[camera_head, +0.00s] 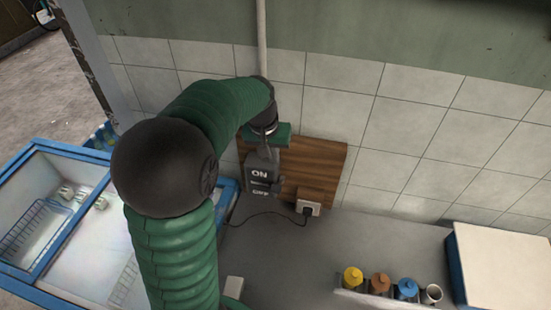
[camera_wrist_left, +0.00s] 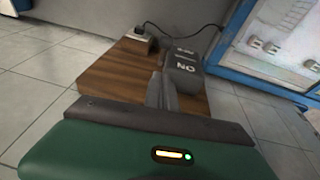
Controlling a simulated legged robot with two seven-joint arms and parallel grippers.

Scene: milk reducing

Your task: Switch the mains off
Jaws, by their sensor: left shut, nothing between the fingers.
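The mains switch is a dark grey box (camera_head: 261,178) marked "ON", mounted on a brown wooden board (camera_head: 322,158) on the tiled wall. It also shows in the left wrist view as a grey box (camera_wrist_left: 184,70), with the board (camera_wrist_left: 112,80) around it. My left gripper (camera_head: 266,150) is at the upper part of the box, and my arm comes in from the left above it. In the left wrist view its fingers (camera_wrist_left: 161,90) are shut and empty, close beside the box. I cannot tell whether they touch it. The lever's position is not clear.
A socket with a plug (camera_head: 308,208) sits at the board's lower edge, with a black cable running left. A blue-edged freezer (camera_head: 50,147) stands at left. Coloured bottles (camera_head: 353,278) and a white-topped box (camera_head: 500,262) stand at right. A pipe (camera_head: 262,40) runs up the wall.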

